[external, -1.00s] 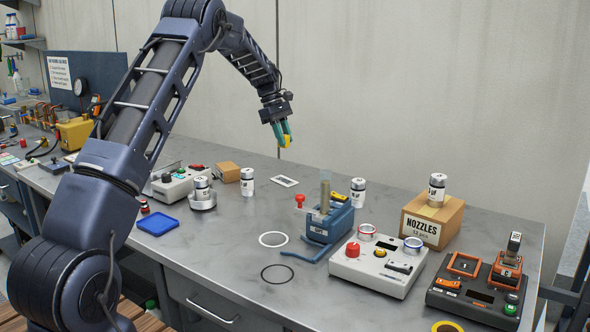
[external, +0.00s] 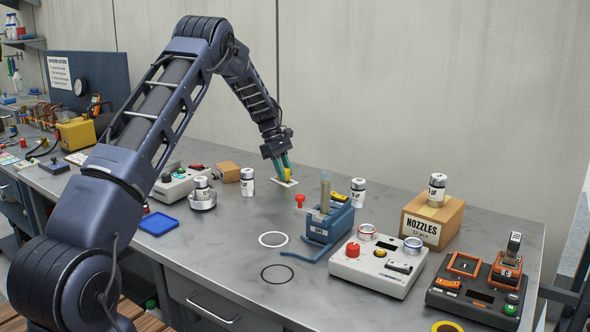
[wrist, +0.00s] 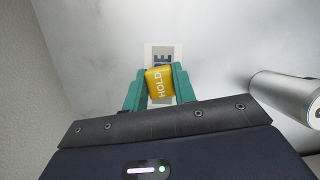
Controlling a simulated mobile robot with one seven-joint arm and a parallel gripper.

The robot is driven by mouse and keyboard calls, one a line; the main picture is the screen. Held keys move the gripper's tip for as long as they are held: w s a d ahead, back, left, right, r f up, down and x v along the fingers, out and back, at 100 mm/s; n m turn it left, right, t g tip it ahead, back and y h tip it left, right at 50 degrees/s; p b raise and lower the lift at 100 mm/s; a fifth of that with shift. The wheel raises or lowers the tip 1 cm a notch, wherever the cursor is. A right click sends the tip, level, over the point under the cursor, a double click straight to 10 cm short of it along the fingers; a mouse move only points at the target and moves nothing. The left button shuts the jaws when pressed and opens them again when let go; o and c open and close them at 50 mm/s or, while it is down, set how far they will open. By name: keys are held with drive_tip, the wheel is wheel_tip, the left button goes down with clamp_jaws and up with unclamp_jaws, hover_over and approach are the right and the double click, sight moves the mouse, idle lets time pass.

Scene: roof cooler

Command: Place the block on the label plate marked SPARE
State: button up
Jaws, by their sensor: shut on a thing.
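My gripper (external: 281,166) has green fingers and is shut on a yellow block (external: 287,174). The block (wrist: 158,82) reads HOLD on its face in the wrist view, sits between the two fingertips and looks slightly turned. The label plate (external: 289,183) is a small white-bordered plate lying flat on the bench under the block. In the wrist view the plate (wrist: 150,56) shows part of a dark word ending in what looks like RE; the rest is hidden by the block. I cannot tell whether the block touches the plate.
A blue holder (external: 330,222) with a red knob stands to the right front. A silver cylinder (wrist: 285,97) is close on the right in the wrist view. The wall is behind.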

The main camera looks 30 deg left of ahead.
drive_tip(key=o, duration=1)
drive_tip(key=shift+f, duration=0.1)
